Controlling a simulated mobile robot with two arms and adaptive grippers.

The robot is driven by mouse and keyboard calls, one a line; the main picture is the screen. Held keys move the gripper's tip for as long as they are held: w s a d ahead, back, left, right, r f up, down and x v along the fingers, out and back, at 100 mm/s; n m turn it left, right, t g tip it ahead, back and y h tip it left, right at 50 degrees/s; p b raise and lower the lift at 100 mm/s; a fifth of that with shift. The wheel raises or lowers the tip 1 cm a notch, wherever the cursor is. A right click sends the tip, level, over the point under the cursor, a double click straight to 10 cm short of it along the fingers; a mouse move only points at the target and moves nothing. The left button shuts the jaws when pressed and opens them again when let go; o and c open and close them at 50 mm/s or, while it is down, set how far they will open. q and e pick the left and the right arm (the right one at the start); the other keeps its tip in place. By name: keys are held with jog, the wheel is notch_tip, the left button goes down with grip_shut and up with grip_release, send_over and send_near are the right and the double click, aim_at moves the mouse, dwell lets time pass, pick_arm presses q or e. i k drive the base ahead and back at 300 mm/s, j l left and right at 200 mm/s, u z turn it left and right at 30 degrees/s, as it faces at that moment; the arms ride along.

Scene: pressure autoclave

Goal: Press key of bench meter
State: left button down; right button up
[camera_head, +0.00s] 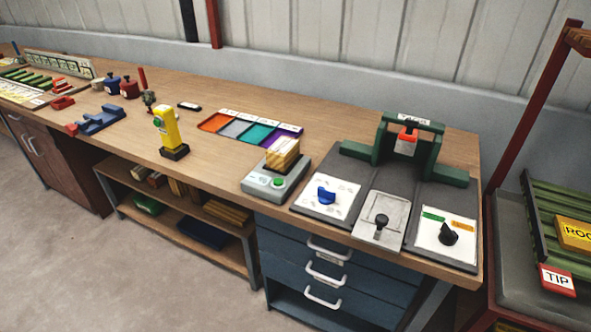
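A low grey device (261,188) with a round green key on its sloped front stands at the bench's front edge, right of centre. A yellow-brown striped block (282,153) rests on top of it. A yellow upright device (168,127) on a dark base, also with a green button, stands further left near the front edge. I cannot tell for certain which is the bench meter; the grey one looks the more like it. Both green buttons are uncovered in this view. Neither of my grippers shows.
Behind the grey device lies a tray with coloured compartments (249,129). To its right are panels with a blue knob (326,196) and black knobs (448,233), and a green frame (408,145). Blue drawers (335,262) sit below. Bare wood lies between the two devices.

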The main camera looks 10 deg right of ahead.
aim_at(277, 182)
jog(key=l, duration=0.7)
jog(key=i+l, duration=0.15)
jog(key=l, duration=0.6)
jog(key=u, duration=0.05)
